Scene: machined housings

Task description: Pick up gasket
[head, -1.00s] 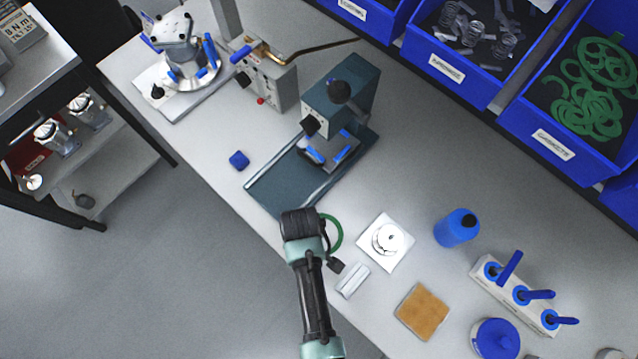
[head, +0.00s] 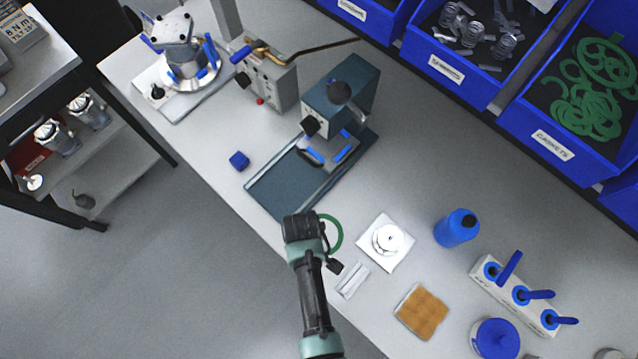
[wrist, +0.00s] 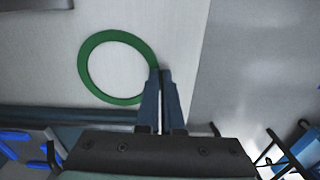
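The gasket (head: 336,237) is a green ring lying flat on the pale bench, close to its front edge, just right of my gripper in the head view. In the wrist view the whole gasket (wrist: 83,68) shows except a small part of its right rim, hidden by my fingertips. My gripper (wrist: 161,72) has its two narrow fingers nearly together, with only a thin slit between them and no rim visible in it. The tips overlap the gasket's right rim; I cannot tell whether they touch it. In the head view my wrist hides the fingers.
A dark press (head: 340,100) with its base plate stands just behind my gripper. A white plate with a round part (head: 388,239), a pale metal block (head: 352,280) and a tan square (head: 421,311) lie to the right. Blue bins line the back.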

